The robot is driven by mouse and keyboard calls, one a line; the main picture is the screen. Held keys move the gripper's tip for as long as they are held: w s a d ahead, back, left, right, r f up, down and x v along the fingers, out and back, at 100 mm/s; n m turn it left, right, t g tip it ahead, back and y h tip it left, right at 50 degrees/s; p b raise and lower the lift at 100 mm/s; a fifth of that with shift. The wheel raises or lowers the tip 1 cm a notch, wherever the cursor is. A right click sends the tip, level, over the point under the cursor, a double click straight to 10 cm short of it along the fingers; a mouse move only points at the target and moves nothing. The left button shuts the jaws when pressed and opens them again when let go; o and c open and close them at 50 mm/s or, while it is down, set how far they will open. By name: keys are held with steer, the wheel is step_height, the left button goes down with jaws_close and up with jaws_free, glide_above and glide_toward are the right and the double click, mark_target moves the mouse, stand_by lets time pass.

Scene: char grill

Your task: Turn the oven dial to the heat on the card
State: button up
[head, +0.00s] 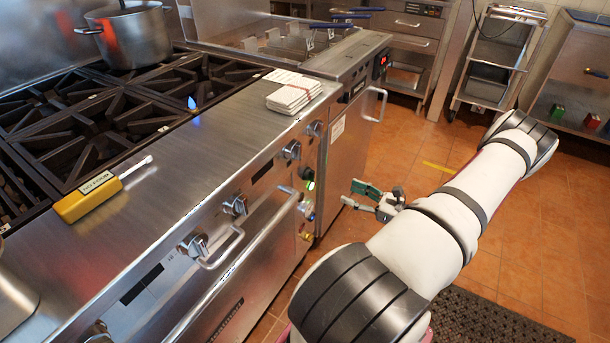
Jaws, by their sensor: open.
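Several round metal dials line the stove's front panel, among them one at the left (196,243), one in the middle (235,205) and one farther along (291,150). Their settings are too small to read. A small white card or label (337,128) is on the front of the unit beside the stove; its writing is unreadable. I cannot tell whether it is the task's card. My gripper (348,194) is open and empty, right of the stove front and apart from the dials, its fingers pointing left.
Oven handles (221,249) stick out below the dials. A yellow lighter (87,200) and a stack of white pads (292,92) lie on the steel ledge. A blue flame (192,102) burns near a pot (133,38). Open tiled floor (535,225) lies at the right, with a dark mat (490,318).

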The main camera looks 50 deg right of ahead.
mark_target(310, 175)
steer(key=w+a+b, duration=0.1)
steer(key=w, duration=1.2)
steer(key=shift+w, duration=0.3)
steer(key=shift+c, duration=0.5)
steer(key=c, duration=1)
